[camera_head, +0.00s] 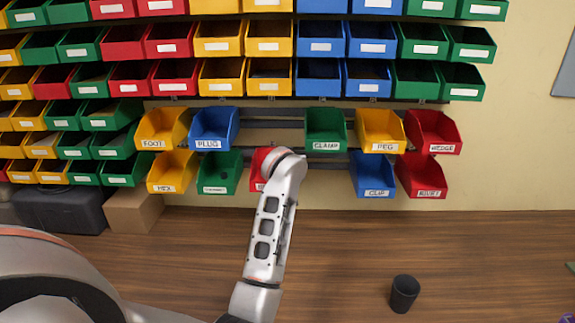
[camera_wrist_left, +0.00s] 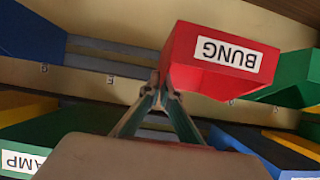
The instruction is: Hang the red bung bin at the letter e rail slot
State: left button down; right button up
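The red bung bin (camera_head: 257,162) is in the lower row of the small rail, mostly hidden behind my left arm in the head view. In the left wrist view, which is upside down, the red bung bin (camera_wrist_left: 205,70) shows its white BUNG label. My left gripper's fingers (camera_wrist_left: 162,92) come together at the edge of its wall. The fingertips are hidden in the head view. The lower rail (camera_wrist_left: 110,66) has a bare stretch beside the bin, with small letters under it; one looks like E or F. My right gripper is not in view.
A green bin (camera_head: 220,175) is left of the bung bin, and a blue CLIP bin (camera_head: 372,175) is beyond the bare stretch. The green CLAMP bin (camera_head: 325,130) hangs above.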

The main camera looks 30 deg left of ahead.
pick_arm(q)
jog(key=shift+f, duration=0.25)
jog(key=shift+s+f, duration=0.1)
jog(key=shift+f, duration=0.1)
dwell(0.3)
jog(key=c, duration=2.2)
grip_release()
